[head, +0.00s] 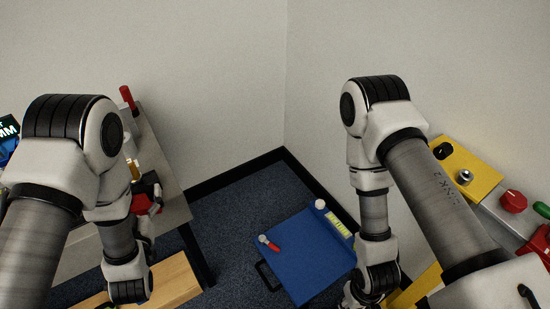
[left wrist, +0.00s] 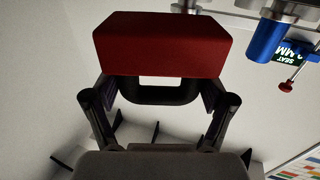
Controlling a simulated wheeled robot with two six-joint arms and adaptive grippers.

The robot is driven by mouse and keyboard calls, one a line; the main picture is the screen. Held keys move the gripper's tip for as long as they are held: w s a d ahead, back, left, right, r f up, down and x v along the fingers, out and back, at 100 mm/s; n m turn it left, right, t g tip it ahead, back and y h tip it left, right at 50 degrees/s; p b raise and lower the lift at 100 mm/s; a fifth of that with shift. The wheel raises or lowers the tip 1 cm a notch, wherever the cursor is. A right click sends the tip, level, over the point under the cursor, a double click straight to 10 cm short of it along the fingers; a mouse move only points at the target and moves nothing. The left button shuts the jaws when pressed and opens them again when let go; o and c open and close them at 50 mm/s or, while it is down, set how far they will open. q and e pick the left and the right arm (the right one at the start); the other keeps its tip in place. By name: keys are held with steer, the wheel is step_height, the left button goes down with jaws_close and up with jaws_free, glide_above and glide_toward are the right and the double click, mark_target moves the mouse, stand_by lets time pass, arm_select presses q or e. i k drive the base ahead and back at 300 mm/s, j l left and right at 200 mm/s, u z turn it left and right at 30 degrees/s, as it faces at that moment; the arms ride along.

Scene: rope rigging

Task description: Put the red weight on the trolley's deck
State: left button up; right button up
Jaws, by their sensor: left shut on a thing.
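The red weight (left wrist: 162,45) is a red block with a black handle. In the left wrist view my left gripper (left wrist: 160,92) is shut on that handle, one finger at each side. In the head view the weight (head: 142,204) shows small and partly hidden behind my left arm, by the grey table's edge. The trolley's blue deck (head: 302,262) is low on the floor, right of the weight and well apart from it. My right gripper (head: 362,294) is at the bottom edge, by the deck's right side, mostly cut off.
A grey table (head: 165,165) with a red-handled part (head: 127,95) stands at left. A wooden board (head: 175,280) lies below it. A yellow panel (head: 470,170) with knobs is at right. Carpet (head: 235,220) is clear between.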

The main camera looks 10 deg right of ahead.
mark_target(287, 257)
steer(key=z, duration=1.7)
steer(key=k+j+z, duration=0.55)
steer(key=j, duration=0.2)
steer(key=k, duration=0.05)
